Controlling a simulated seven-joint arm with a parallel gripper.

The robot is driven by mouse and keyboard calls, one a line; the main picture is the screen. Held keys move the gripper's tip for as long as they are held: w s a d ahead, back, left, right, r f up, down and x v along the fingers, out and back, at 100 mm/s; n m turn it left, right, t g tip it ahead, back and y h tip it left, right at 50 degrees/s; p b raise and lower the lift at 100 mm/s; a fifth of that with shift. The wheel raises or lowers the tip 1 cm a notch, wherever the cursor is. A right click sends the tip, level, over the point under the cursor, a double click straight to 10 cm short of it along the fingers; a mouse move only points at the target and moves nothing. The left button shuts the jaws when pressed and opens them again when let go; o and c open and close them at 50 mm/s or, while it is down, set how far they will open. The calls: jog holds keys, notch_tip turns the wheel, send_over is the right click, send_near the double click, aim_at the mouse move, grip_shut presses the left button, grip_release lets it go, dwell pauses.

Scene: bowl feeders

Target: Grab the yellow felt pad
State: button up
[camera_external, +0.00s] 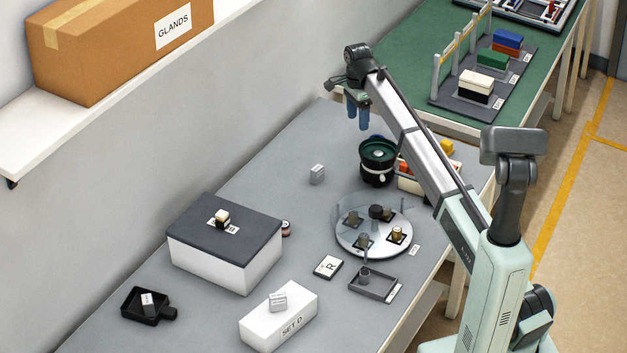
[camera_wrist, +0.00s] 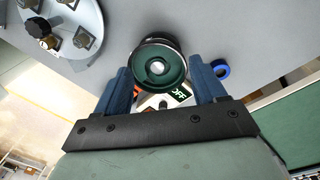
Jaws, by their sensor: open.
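A small yellow block-like piece (camera_external: 446,147) shows just right of my forearm in the external view, at the far right of the grey bench. It is partly hidden, and I cannot tell for sure that it is the felt pad. No yellow pad is clear in the wrist view. My gripper (camera_external: 357,117) is open and empty, high above the bench with its blue fingers pointing down. In the wrist view my gripper (camera_wrist: 161,76) has a green-topped bowl feeder (camera_wrist: 158,66) below and between its fingers.
The bowl feeder (camera_external: 378,158) stands beside a light tray (camera_external: 411,184) with coloured pieces, partly behind my arm. A round clear-walled turntable (camera_external: 352,239) stands nearer. A blue ring (camera_wrist: 220,68) lies right of the feeder. A lidded box (camera_external: 216,264) and white block (camera_external: 262,327) stand in front.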

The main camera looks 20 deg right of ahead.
jog(key=w+d+f+m, duration=0.1)
jog(key=d+f+m, duration=0.1)
jog(key=d, duration=1.2)
jog(key=w+d+f+m, duration=0.1)
jog(key=d+f, duration=0.1)
jog(key=d, duration=1.3)
jog(key=n, duration=0.8)
send_over(447, 142)
jog(key=f, duration=0.2)
jog(key=shift+t, duration=0.4)
jog(key=f, duration=0.8)
jog(key=shift+a, duration=0.3)
jog(key=shift+w+d+f, duration=0.1)
jog(key=shift+d+f, duration=0.05)
jog(key=shift+f, duration=1.3)
jog(key=shift+w+d+f, duration=0.1)
jog(key=shift+d+f, duration=0.05)
jog(key=shift+f, duration=1.25)
jog(key=c, duration=1)
jog(key=shift+r, duration=0.15)
